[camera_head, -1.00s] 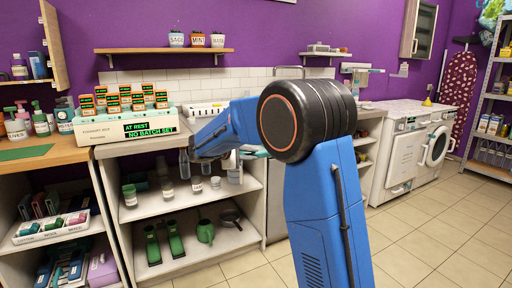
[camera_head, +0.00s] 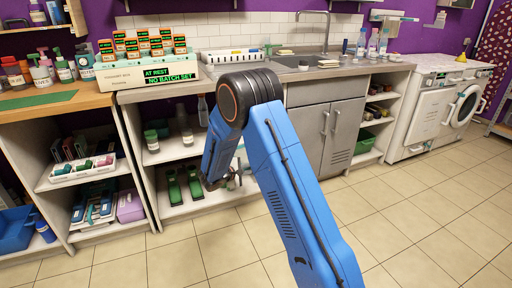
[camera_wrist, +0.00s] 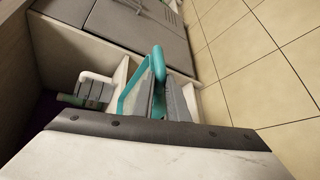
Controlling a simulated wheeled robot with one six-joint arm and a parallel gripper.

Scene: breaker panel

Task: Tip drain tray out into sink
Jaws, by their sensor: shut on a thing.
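My gripper (camera_wrist: 160,103) fills the lower part of the wrist view, its grey fingers shut on a teal, loop-shaped piece (camera_wrist: 158,66). Only part of this piece shows, and I cannot tell whether it belongs to the drain tray. In the head view my gripper (camera_head: 233,182) hangs low in front of the open shelves, partly hidden by my arm, and its load cannot be made out. The sink (camera_head: 305,60) is set in the counter with a tall curved tap (camera_head: 326,34). I cannot identify the drain tray with certainty in either view.
Grey cabinet doors (camera_head: 327,130) stand below the sink. A yoghurt-vat box (camera_head: 150,82) and a white slotted rack (camera_head: 235,57) sit on the counter left of it. Bottles (camera_head: 372,45) stand to its right. A white washing machine (camera_head: 440,105) is further right. The tiled floor (camera_head: 420,200) is clear.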

